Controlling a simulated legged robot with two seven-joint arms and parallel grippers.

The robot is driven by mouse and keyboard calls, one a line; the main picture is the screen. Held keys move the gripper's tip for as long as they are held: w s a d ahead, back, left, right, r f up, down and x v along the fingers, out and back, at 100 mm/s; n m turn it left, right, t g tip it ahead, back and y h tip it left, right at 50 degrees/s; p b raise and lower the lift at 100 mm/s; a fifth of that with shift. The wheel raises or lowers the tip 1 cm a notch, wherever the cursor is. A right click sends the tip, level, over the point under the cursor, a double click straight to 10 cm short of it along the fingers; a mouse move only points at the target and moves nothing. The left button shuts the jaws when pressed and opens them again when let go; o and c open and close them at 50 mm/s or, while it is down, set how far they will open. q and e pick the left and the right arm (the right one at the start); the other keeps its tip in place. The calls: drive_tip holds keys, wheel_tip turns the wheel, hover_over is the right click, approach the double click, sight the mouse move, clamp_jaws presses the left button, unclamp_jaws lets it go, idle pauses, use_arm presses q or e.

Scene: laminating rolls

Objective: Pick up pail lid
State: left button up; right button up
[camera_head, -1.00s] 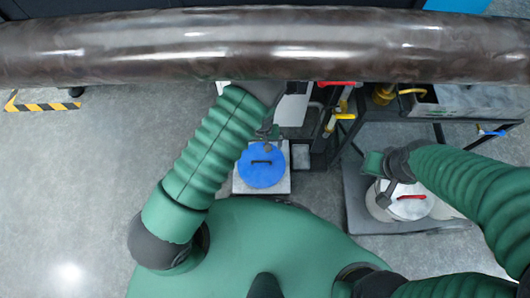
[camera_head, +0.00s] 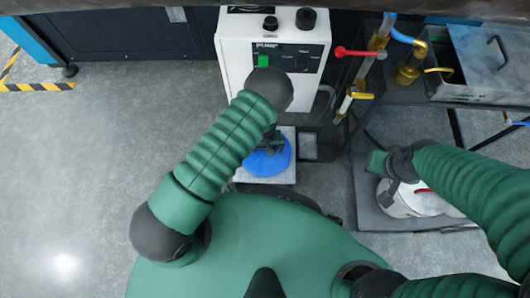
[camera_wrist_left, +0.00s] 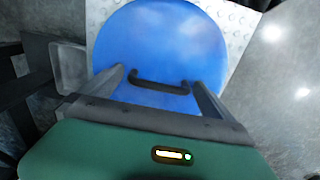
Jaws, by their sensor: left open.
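A round blue lid (camera_head: 266,163) with a black handle lies below my left gripper (camera_head: 270,145) in the head view, which hides part of it. In the left wrist view the blue lid (camera_wrist_left: 170,45) fills the upper middle. Its black handle (camera_wrist_left: 158,87) sits between the two fingertips of my open left gripper (camera_wrist_left: 156,82); whether they touch it I cannot tell. At the right stands a pail with a pale lid (camera_head: 425,203) and a red handle. My right gripper (camera_head: 387,172) is beside this pale lid, its jaws too unclear to judge.
The blue lid is over a light metal plate (camera_head: 286,177). A white control box (camera_head: 275,50) stands behind it. A dark rack with red- and yellow-handled valves (camera_head: 355,53) stands right of the box. The pale-lidded pail is on a grey platform (camera_head: 368,215). The left floor is clear.

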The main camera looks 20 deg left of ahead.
use_arm(q)
drive_tip(key=shift+c, duration=0.3)
drive_tip(key=c, duration=1.2)
drive_tip(key=shift+r, duration=0.1)
